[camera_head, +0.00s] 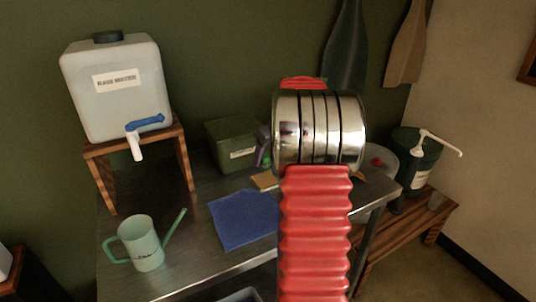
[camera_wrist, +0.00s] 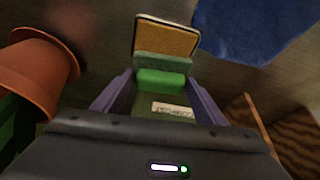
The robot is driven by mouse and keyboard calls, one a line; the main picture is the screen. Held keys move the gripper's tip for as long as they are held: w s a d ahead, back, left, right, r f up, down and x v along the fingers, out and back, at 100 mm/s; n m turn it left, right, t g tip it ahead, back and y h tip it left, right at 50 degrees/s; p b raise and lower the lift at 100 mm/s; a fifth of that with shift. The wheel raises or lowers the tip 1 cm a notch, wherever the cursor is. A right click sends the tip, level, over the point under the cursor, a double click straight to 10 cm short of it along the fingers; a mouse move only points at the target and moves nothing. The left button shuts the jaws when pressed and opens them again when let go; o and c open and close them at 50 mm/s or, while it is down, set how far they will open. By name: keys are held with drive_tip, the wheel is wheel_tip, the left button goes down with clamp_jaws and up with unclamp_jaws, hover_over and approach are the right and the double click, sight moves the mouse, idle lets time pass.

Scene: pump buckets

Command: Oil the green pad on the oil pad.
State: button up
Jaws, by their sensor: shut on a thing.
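My gripper (camera_wrist: 157,92) has its two purple fingers closed on the bright green grip of the green pad (camera_wrist: 163,65). A paler green block lies at the far end of that grip. The tan oil pad (camera_wrist: 166,38), with a dark rim, lies just beyond the green pad in the wrist view. I cannot tell whether the two touch. In the head view a part of the oil pad (camera_head: 264,181) shows on the table beside my red arm. My gripper (camera_head: 264,150) is mostly hidden there behind the arm.
A terracotta pot (camera_wrist: 45,65) is close to my gripper in the wrist view. A watering can (camera_head: 142,246) and a water tank (camera_head: 112,85) stand left.

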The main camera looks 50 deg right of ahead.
sight(269, 177)
drive_tip(key=shift+f, duration=2.55)
drive_tip(key=shift+f, duration=0.45)
drive_tip(key=shift+r, duration=3.55)
drive_tip(key=shift+s, duration=0.15)
